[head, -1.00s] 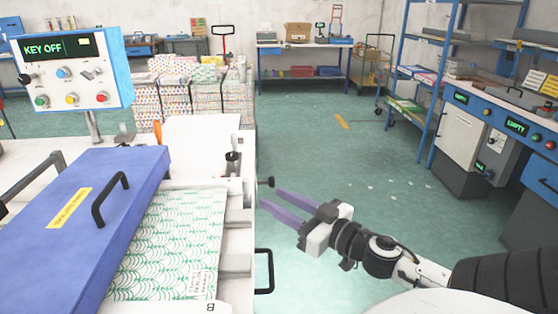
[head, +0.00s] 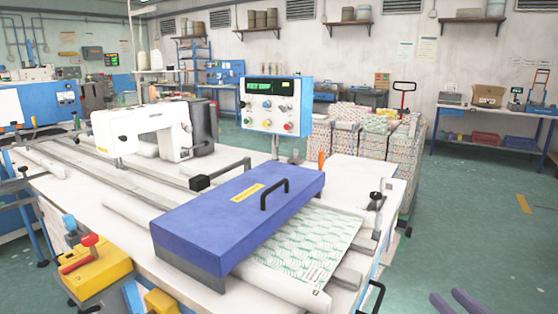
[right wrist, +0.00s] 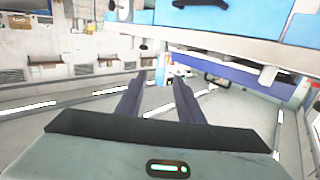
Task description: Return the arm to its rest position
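My right gripper (head: 447,295) shows at the lower right edge of the head view, only its two purple finger ends in sight. It is over the floor, right of the sewing bench and apart from it. In the right wrist view its fingers (right wrist: 158,76) are spread with nothing between them, so it is open and empty. The rest of the right arm is out of the head view. My left gripper is in neither view.
The white bench (head: 350,168) carries a blue-lidded unit (head: 215,217), green-patterned sheet (head: 330,240), sewing machine head (head: 150,130) and control panel (head: 275,104). A black handle (head: 373,297) juts from its right side. Printed stacks (head: 380,140) stand behind.

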